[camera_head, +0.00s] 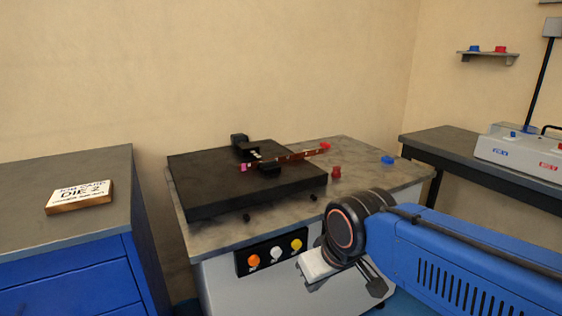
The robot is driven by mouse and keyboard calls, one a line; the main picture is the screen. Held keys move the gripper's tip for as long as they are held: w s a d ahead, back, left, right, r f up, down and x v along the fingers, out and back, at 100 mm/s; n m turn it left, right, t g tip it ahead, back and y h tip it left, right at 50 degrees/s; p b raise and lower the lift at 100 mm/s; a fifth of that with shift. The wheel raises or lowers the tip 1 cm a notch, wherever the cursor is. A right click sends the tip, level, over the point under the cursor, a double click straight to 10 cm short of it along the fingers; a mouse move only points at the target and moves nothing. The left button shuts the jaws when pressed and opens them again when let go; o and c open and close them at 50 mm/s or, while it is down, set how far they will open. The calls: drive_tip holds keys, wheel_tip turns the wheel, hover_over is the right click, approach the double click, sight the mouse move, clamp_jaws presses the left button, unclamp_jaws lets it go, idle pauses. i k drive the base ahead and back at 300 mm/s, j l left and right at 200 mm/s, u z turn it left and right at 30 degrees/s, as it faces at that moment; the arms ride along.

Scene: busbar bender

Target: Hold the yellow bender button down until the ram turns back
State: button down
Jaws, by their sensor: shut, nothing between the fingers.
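The yellow button (296,244) is the rightmost of three on a black panel (241,265) on the front of the bender cabinet, beside a white button (276,253) and an orange button (253,260). My gripper (310,270) is shut and empty, just below and right of the yellow button. I cannot tell whether it touches the button, or whether the button is pressed in. The bender's black bed (205,182) carries a reddish-brown bar (297,156) between dark blocks. I cannot make out which block is the ram; its motion does not show.
Red (336,172) and blue (388,160) pieces lie on the cabinet top (350,150). A "DIE 2" job card (80,197) stands on the blue drawer cabinet (70,275) at left. A dark bench (455,150) at right bears a grey machine (515,150).

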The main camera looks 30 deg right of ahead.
sight(296, 244)
drive_tip(key=k+j+z, duration=0.15)
drive_tip(key=k+z, duration=0.2)
drive_tip(key=k+j+z, duration=0.1)
drive_tip(key=k+z, duration=0.6)
drive_tip(key=k+l, duration=0.05)
